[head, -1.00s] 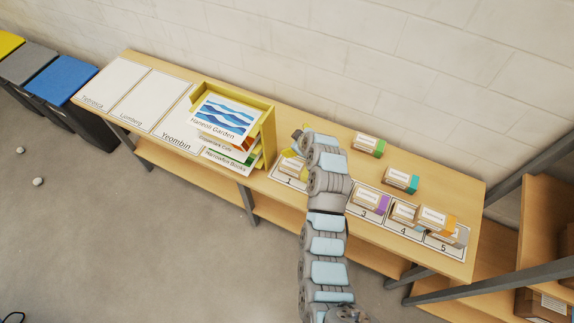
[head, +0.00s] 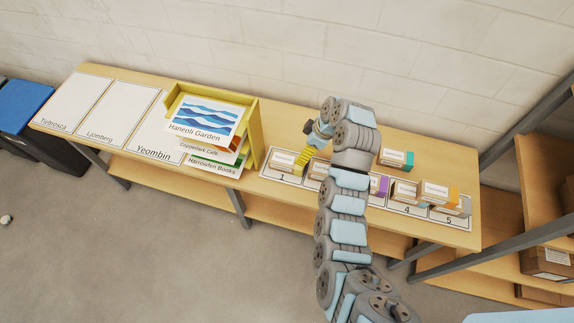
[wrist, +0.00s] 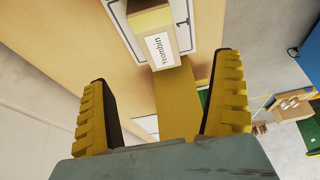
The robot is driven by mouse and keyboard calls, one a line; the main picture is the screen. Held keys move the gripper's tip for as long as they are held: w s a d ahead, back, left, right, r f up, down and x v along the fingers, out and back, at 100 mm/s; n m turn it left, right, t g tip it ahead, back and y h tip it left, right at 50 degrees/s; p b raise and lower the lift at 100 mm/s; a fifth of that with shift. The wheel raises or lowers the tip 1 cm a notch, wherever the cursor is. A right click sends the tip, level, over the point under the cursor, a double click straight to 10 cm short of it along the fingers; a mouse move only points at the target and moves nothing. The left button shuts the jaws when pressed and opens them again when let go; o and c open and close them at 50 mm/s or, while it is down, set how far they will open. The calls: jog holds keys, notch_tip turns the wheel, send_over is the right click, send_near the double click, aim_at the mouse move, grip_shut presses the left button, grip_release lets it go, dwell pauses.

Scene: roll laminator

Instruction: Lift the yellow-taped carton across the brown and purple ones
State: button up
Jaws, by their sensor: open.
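The yellow-taped carton (head: 284,160) lies on slot 1 of the numbered strip. The purple-taped carton (head: 378,186) on slot 3 is partly covered by my arm. I cannot make out a brown tape.
A teal-taped carton (head: 396,160) stands behind the strip. The yellow sign tray (head: 254,135) rises close left of slot 1.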

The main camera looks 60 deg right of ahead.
aim_at(290, 160)
jog(key=b+x, duration=0.1)
jog(key=x, duration=0.2)
jog(key=shift+b, duration=0.3)
jog(key=shift+p+x, duration=0.55)
jog(key=shift+x, duration=2.8)
jog(key=shift+d+x, duration=0.2)
jog(key=shift+x, duration=1)
jog(key=shift+p+x, duration=0.3)
jog(key=shift+x, duration=1.05)
jog(key=shift+w, duration=0.2)
jog(key=c, duration=1.4)
